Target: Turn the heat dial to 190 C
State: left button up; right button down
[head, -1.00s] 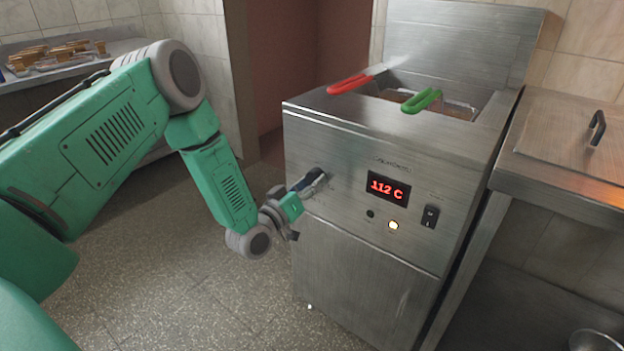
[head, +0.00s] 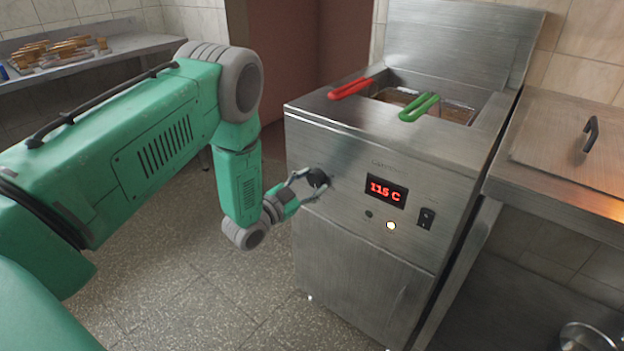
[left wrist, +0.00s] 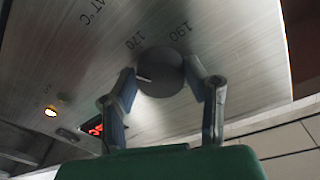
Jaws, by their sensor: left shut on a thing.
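The heat dial (head: 317,178) is a dark round knob on the left of the fryer's front panel. In the left wrist view the dial (left wrist: 160,68) shows a short white mark on its lower left edge. Printed numbers lie beside it: one reads 190, another looks like 170 or 120. My left gripper (head: 311,186) is at the panel, its two fingers shut on the dial from opposite sides. The fingers also show in the left wrist view (left wrist: 163,82). My right gripper is not in view.
A lit indicator (head: 391,225) and a black rocker switch (head: 426,218) sit right of the dial. Red (head: 350,87) and green (head: 419,106) basket handles stick out over the fryer's top front edge. A steel counter (head: 560,140) stands at the right. The floor before the fryer is clear.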

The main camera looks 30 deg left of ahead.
pick_arm(q)
jog(key=m+p, duration=0.1)
jog(key=m, duration=0.3)
jog(key=shift+s+f+m+g, duration=0.1)
jog(key=shift+m+g, duration=0.2)
jog(key=shift+m, duration=0.1)
jog(key=m+p, duration=0.1)
jog(key=m, duration=0.3)
jog(key=shift+d+g, duration=0.1)
jog(key=shift+g, duration=0.2)
jog(key=m, duration=0.4)
jog(key=shift+m+y+p, duration=0.3)
jog(key=shift+p, duration=0.05)
jog(key=shift+m+g+y+b, duration=0.3)
jog(key=shift+m, duration=1.6)
jog(key=o, duration=1.2)
jog(key=shift+c, duration=0.2)
jog(key=shift+r, duration=0.25)
